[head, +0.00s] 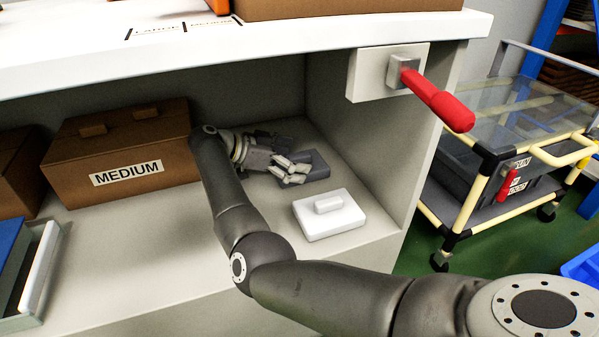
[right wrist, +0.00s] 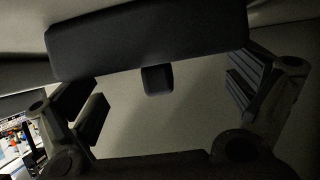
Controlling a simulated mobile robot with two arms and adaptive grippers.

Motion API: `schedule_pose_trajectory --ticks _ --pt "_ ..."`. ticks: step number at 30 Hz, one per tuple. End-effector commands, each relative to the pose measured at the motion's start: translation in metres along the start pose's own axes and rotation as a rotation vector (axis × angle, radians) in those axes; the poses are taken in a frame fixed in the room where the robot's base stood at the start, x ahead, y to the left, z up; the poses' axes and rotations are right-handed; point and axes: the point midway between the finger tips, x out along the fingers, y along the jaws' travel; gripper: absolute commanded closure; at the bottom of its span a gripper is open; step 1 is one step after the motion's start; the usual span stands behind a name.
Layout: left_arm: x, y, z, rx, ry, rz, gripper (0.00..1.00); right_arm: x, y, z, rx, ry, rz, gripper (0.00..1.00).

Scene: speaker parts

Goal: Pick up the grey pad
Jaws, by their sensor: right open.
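The grey pad (head: 318,163) lies on the lower shelf, toward the back right of the bay, partly hidden by my right gripper. My right gripper (head: 293,172) reaches in from the left, beside and partly over the pad in the picture. In the right wrist view, the dark pad (right wrist: 150,38) fills the top, and its small handle (right wrist: 157,79) points down between the fingers. The right gripper (right wrist: 168,98) is open there, its two fingers spread to either side of the handle, with clear gaps. My left gripper is not in view.
A white pad (head: 330,217) with a handle lies in front of the grey one. A brown MEDIUM box (head: 120,160) stands left of my arm. The bay's wall closes the right side. A red lever (head: 437,101) juts out above, and a cart (head: 490,165) stands to the right.

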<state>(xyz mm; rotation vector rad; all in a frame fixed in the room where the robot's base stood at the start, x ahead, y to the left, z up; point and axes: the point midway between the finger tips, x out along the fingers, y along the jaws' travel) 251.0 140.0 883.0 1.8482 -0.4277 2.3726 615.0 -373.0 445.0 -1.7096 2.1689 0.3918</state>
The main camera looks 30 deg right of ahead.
Motion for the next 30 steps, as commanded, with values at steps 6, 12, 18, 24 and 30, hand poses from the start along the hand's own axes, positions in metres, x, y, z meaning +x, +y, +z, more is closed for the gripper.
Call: schedule_pose_trajectory --ticks 6,12,18,24,30 --pt "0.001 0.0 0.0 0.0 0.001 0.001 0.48 0.001 0.0 -0.001 0.0 0.0 0.0 0.0" --pt "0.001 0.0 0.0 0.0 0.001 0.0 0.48 0.001 0.0 -0.001 0.0 0.0 0.0 0.22" --pt "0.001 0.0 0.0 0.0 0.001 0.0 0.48 0.001 0.0 -0.001 0.0 0.0 0.0 0.28" --pt "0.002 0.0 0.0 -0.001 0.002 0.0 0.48 0.0 0.0 -0.002 0.0 0.0 0.0 0.28" --pt "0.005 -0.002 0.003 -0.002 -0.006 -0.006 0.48 -0.006 0.0 -0.015 0.002 0.0 -0.001 0.28"
